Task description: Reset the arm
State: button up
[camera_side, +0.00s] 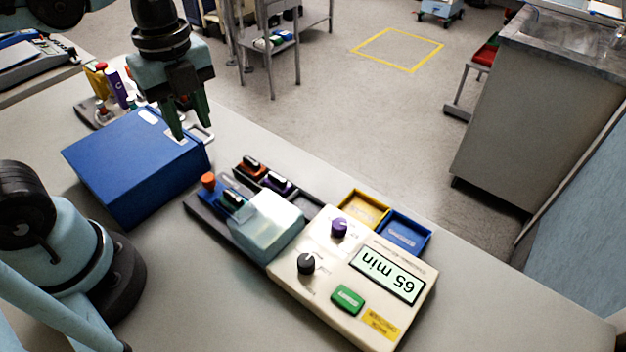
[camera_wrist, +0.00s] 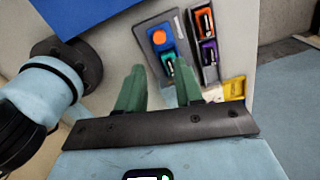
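My gripper (camera_side: 188,125) points down over the right end of a blue box (camera_side: 125,165). Its two green fingers stand apart with nothing seen between them. In the wrist view the open fingers of my gripper (camera_wrist: 159,68) show, with the table and a dark tray beyond them. The side view does not make clear whether the fingertips touch the box or hang above it. The box's blue surface (camera_wrist: 72,14) also shows at the upper left of the wrist view.
A cream pump (camera_side: 335,290) reading "65 min" stands front centre, with knobs and a green button. The front right table is clear.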

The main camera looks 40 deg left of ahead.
jog(key=shift+r, duration=0.1)
dwell(0.3)
jog(key=w+n+t, duration=0.1)
jog(key=n+t, duration=0.1)
jog(key=n, duration=0.4)
jog(key=w+f+n+t, duration=0.1)
jog(key=w+n+t, duration=0.1)
jog(key=n, duration=0.5)
jog(key=w+a+f+n+t, duration=0.1)
jog(key=w+n+t, duration=0.1)
jog(key=n, duration=0.5)
jog(key=shift+f+t, duration=0.2)
jog(key=shift+t, duration=0.4)
